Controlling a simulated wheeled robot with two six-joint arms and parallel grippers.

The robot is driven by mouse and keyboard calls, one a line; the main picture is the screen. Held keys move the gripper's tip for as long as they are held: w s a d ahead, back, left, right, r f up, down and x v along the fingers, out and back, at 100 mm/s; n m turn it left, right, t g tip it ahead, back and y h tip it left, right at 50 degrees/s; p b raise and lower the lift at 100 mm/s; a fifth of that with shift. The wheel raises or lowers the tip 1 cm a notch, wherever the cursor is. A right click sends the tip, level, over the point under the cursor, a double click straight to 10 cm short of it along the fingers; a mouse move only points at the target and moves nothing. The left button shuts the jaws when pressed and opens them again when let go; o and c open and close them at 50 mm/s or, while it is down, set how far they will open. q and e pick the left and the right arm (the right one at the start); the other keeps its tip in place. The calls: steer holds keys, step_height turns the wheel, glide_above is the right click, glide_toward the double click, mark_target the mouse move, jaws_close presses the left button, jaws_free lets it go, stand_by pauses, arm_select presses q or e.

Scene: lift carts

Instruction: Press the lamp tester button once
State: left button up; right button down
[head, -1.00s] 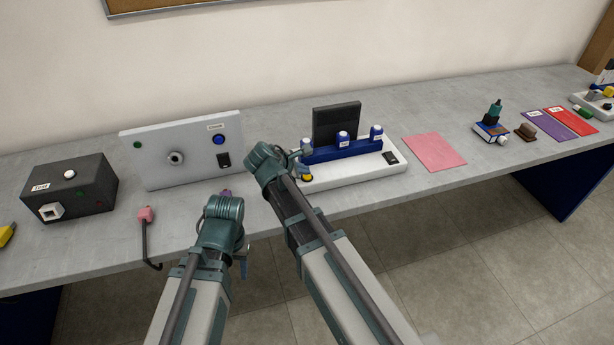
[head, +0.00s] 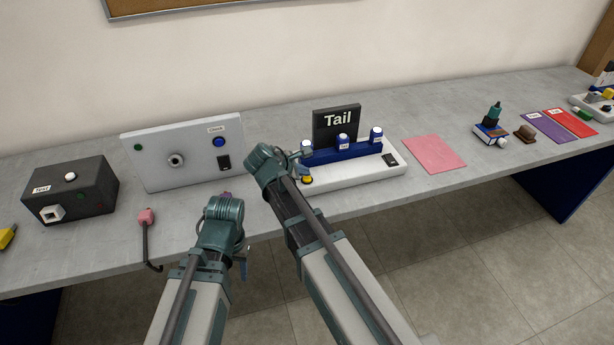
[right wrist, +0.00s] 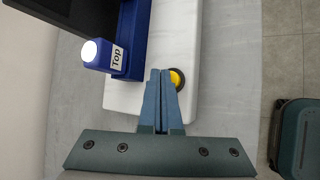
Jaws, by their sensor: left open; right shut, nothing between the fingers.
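The lamp tester has a white base (head: 365,173), a blue bar (head: 360,148) with blue-and-white lamps, and a dark screen (head: 325,132) reading "Tail". Its round yellow button (head: 307,180) with a dark ring sits at the base's front left corner. My right gripper (right wrist: 160,73) is shut and empty. In the right wrist view its fingertips overlap one side of the yellow button (right wrist: 178,79); I cannot tell whether they touch it. My left gripper (head: 244,268) is open, mostly hidden behind its wrist, near the table's front edge.
A white panel (head: 150,160) with a blue button and a black box (head: 90,190) stand to the left.

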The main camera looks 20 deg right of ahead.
mark_target(304, 180)
steer(key=shift+r, duration=0.3)
step_height(304, 180, up, 5)
steer(key=p, duration=0.5)
steer(key=shift+r, duration=0.1)
stand_by(0.7)
steer(key=s+a+f+m+g+y, duration=0.2)
steer(key=s+a+m, duration=0.2)
steer(key=s, duration=0.4)
steer(key=s+a+f+m+g+y, duration=0.2)
steer(key=s+a+m, duration=0.2)
steer(key=s, duration=0.3)
steer(key=s+a+f+m+g+y, duration=0.1)
steer(key=s+a+m, duration=0.3)
steer(key=s, duration=0.4)
steer(key=shift+s+f+m+g+y, duration=0.4)
steer(key=shift+f+y, duration=0.1)
steer(key=shift+f, duration=0.35)
